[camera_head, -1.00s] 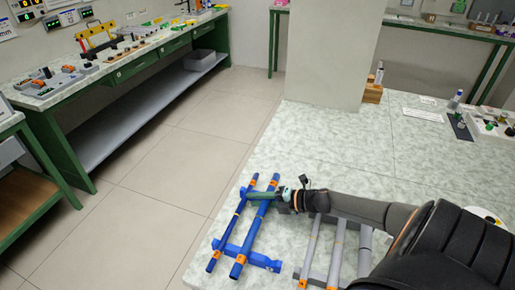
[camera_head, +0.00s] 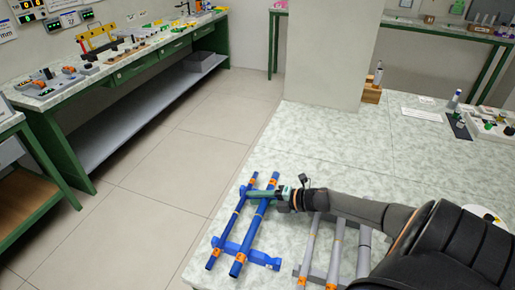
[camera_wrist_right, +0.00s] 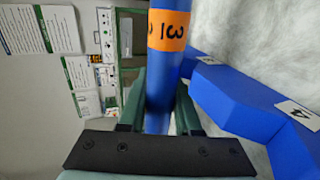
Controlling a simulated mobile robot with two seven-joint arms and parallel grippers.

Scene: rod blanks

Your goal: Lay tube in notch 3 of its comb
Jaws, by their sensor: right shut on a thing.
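My right gripper (camera_head: 264,194) is shut around a blue tube (camera_head: 250,239), which is the right one of two on the blue comb (camera_head: 262,260). In the right wrist view the fingers (camera_wrist_right: 158,105) pinch this tube (camera_wrist_right: 170,70) just below its orange label, which reads like a 3. The blue comb (camera_wrist_right: 235,105) is right beside it there, with a white tag that looks like 4. The tube lies along the comb's crossing direction; whether it rests fully in a notch I cannot tell. A second blue tube (camera_head: 229,230) lies to the left. My left gripper is out of view.
Grey tubes (camera_head: 337,243) lie on a grey comb (camera_head: 318,278) to the right, partly behind my right arm. The table's left edge is close to the blue comb. The pale tabletop (camera_head: 330,140) beyond is clear, with a wooden block (camera_head: 372,93) by the pillar.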

